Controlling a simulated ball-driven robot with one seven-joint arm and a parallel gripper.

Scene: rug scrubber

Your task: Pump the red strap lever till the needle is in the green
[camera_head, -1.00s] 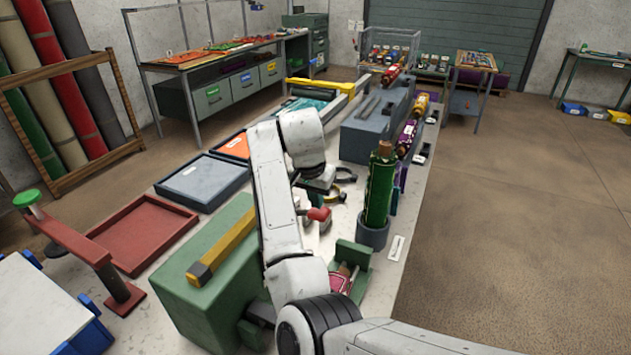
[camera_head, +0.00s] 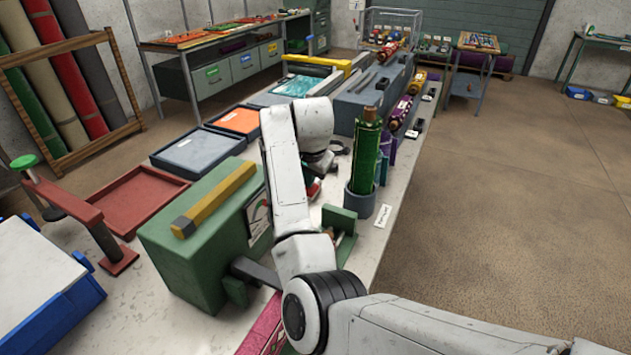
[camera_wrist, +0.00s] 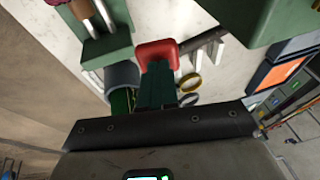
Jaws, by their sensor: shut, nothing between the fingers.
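The red-ended lever shows in the wrist view as a red grip (camera_wrist: 157,52) on a dark rod that runs toward the green machine (camera_wrist: 258,20). In the head view only a bit of red (camera_head: 314,188) shows beside my arm. My gripper (camera_wrist: 157,70) is shut, with its dark green fingers up against the red grip or just in front of it; I cannot tell if they touch. In the head view my arm hides most of the gripper. The green machine (camera_head: 190,245) carries a pale gauge face (camera_head: 258,215), partly hidden by my arm; its needle is too small to read.
A green bottle-like roll (camera_head: 367,150) stands in a grey cup (camera_head: 359,202) right of my arm. A small green bracket (camera_head: 338,222) sits in front of it. A red tray (camera_head: 135,200) and grey tray (camera_head: 198,150) lie left. Open floor is on the right.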

